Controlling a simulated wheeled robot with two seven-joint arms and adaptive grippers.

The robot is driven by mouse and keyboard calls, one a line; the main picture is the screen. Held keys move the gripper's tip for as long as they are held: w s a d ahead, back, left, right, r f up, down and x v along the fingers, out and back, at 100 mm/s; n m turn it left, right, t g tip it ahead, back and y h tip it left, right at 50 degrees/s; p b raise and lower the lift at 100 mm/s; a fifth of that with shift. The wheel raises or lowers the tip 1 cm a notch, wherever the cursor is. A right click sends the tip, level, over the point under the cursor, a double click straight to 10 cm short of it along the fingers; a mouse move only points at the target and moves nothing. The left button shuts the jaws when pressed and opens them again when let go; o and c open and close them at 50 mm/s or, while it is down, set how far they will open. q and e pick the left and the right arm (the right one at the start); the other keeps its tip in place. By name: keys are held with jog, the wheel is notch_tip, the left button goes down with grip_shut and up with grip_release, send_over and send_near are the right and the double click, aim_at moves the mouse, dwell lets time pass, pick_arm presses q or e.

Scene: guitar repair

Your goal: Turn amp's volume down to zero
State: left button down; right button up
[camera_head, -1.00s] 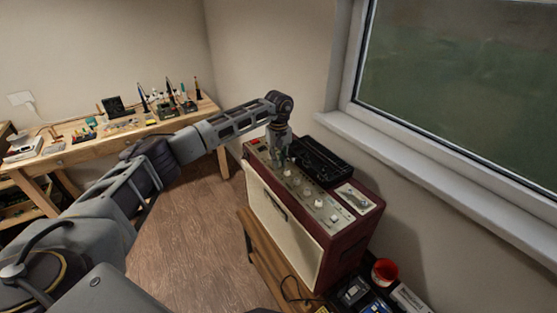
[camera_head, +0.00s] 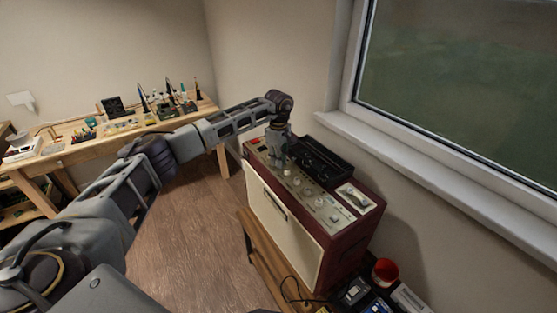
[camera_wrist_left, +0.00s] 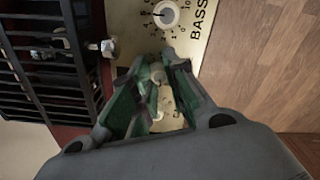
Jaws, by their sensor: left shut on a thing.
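The amp (camera_head: 262,203) is a dark red box with a cream front, standing on a wooden bench. Its top panel (camera_head: 325,211) carries a row of pale knobs. My left gripper (camera_head: 284,168) points down onto the panel near its far end. In the left wrist view my left gripper's green-lined fingers (camera_wrist_left: 157,88) are closed around a pale knob (camera_wrist_left: 157,72). That knob's label and pointer are hidden, so I cannot read its setting. A knob marked BASS (camera_wrist_left: 166,13) is beside it, outside the fingers. My right gripper is not in view.
A black slotted unit (camera_head: 322,160) lies on the amp top beside the knobs, close to my gripper. A red cup (camera_head: 384,271) and small boxes stand near the amp's near end. A workbench (camera_head: 75,150) with tools is at the back left. The window sill (camera_head: 400,155) is at right.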

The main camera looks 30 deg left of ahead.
pick_arm(q)
jog(key=n, duration=0.5)
jog(key=shift+a+r, duration=0.1)
jog(key=n, duration=0.5)
jog(key=shift+n, duration=0.4)
dwell(0.3)
jog(key=c, duration=1.4)
grip_release()
jog(key=shift+o, duration=0.2)
notch_tip(320, 180, up, 12)
